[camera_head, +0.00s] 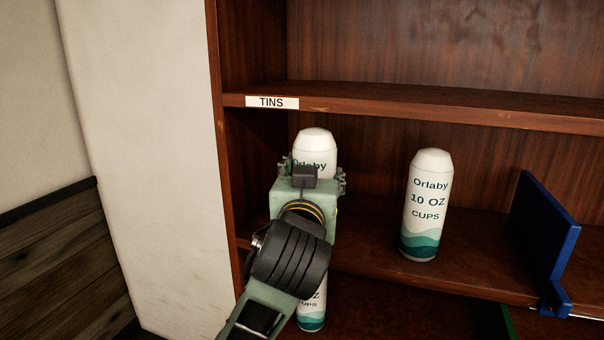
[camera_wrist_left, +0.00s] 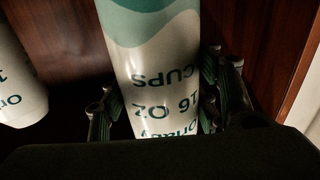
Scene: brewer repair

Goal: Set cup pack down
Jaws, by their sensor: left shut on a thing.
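My left gripper (camera_head: 314,178) reaches into the shelf bay below the TINS label. It is shut on a white cup pack (camera_head: 315,144). In the left wrist view the held pack (camera_wrist_left: 158,70) reads 16 OZ CUPS, upside down, between the fingers (camera_wrist_left: 165,105). The pack looks upright in the head view. My gripper hides its lower part, so I cannot tell whether its base touches the shelf board (camera_head: 465,263). My right gripper is not in view.
A 10 OZ cup pack (camera_head: 427,205) stands to the right, apart; it also shows in the left wrist view (camera_wrist_left: 18,85). A blue divider (camera_head: 546,230) stands farther right. Another pack (camera_head: 311,318) shows below my gripper. The TINS label (camera_head: 272,102) is on the board above.

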